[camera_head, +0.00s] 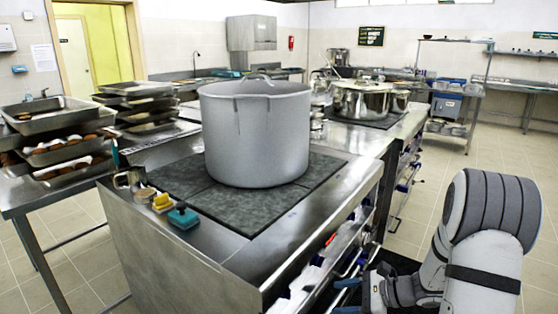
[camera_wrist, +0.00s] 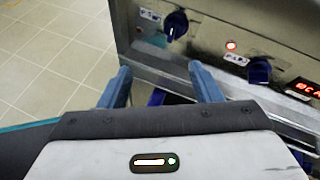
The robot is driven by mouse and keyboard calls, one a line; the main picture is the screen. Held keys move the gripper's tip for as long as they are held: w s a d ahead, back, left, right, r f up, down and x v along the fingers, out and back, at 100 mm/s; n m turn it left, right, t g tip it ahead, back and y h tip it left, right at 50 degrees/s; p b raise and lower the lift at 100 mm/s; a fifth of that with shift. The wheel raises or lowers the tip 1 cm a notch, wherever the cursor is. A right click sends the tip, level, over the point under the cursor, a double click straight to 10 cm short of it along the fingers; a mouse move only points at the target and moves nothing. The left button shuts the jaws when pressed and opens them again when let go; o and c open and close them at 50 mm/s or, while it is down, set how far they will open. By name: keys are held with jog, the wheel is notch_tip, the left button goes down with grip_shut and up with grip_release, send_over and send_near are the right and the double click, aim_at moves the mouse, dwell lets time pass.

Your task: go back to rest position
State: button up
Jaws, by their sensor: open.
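My gripper (camera_wrist: 162,84) shows in the wrist view with its two blue fingers apart and nothing between them. It is in front of the stove's control panel (camera_wrist: 205,45), which has dark blue knobs and a red light. I cannot tell whether the fingertips touch the panel. In the head view my gripper (camera_head: 352,296) is low at the right, beside the stove front, partly cut off by the bottom edge. My arm is bent at the lower right.
A large grey stockpot (camera_head: 257,135) stands on the dark cooktop (camera_head: 250,212). Small items, including a teal one (camera_head: 183,217), sit on the stove's left edge. Stacked trays (camera_head: 65,155) are at the left. Another pot (camera_head: 362,101) stands behind. Open floor (camera_head: 440,165) lies to the right.

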jog(key=s+a+r+n+g+h+p, duration=0.2)
jog(key=s+a+r+n+h+p, duration=0.1)
jog(key=s+r+n, duration=0.3)
jog(key=s+a+r+n+g+h+p, duration=0.25)
jog(key=s+r+n, duration=0.25)
jog(key=s+r, duration=0.25)
jog(key=s+d+r+n+t+h+p, duration=0.3)
jog(key=s+r+n+h, duration=0.3)
jog(key=r, duration=0.4)
jog(key=shift+s+d+r+n+h+p, duration=0.35)
jog(key=shift+s+d+n+p, duration=0.25)
jog(key=shift+n, duration=0.5)
jog(key=shift+a, duration=0.1)
